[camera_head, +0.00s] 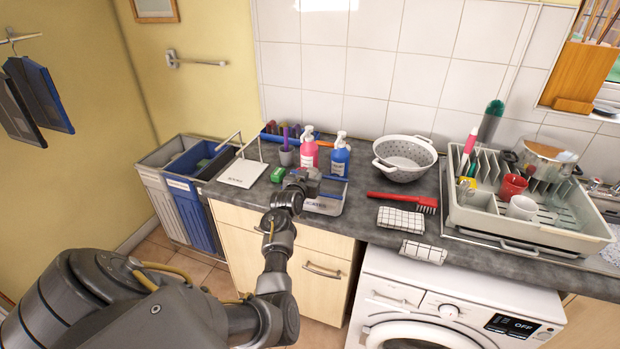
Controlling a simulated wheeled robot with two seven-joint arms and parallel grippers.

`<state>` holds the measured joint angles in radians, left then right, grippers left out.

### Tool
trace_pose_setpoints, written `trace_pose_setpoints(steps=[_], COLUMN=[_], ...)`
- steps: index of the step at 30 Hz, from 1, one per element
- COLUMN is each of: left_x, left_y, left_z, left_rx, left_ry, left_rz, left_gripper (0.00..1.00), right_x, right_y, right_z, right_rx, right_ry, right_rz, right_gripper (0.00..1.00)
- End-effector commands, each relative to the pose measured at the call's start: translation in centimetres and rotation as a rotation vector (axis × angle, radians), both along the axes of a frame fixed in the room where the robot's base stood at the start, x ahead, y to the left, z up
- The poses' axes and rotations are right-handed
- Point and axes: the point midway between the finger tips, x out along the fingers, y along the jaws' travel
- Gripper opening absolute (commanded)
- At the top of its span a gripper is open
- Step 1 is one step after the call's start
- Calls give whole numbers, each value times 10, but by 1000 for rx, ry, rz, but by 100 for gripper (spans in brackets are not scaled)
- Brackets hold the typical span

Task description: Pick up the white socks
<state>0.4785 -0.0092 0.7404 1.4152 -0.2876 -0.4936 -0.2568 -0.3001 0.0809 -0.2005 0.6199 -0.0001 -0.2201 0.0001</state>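I cannot make out any white socks in the head view. My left arm reaches up from the lower left, and its gripper (310,183) is over the counter, at a small light box (325,207) with dark lettering near the front edge. The fingers are too small and dark to tell whether they are open or hold anything. The gripper hides part of the box and whatever is behind it. Two white cloths with a dark grid, one on the counter (400,221) and one at its front edge (424,251), lie to the right. My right gripper is not in view.
Pink (309,152) and blue (340,157) pump bottles stand behind the gripper. A white colander (404,158), red brush (403,201) and dish rack (515,229) are to the right. Bins (185,190) stand beside the counter.

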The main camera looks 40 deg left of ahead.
Motion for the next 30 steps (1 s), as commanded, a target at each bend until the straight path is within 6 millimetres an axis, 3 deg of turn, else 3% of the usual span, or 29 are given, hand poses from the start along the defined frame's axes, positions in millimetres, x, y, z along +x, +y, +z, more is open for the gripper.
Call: trace_pose_setpoints(steps=[5,17,20,23,30], left_x=[0,0,0,-13,-62], left_y=[0,1,1,6,25], left_z=[0,12,25,45,96], left_rx=[0,3,4,7,9], left_ry=[0,-2,-4,-3,-1], left_rz=[0,1,2,2,5], left_gripper=[16,16,16,16,16], right_x=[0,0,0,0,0], right_y=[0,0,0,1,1], right_z=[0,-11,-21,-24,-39], right_rx=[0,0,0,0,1], right_ry=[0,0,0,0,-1], right_rz=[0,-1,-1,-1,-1], right_gripper=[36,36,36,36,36])
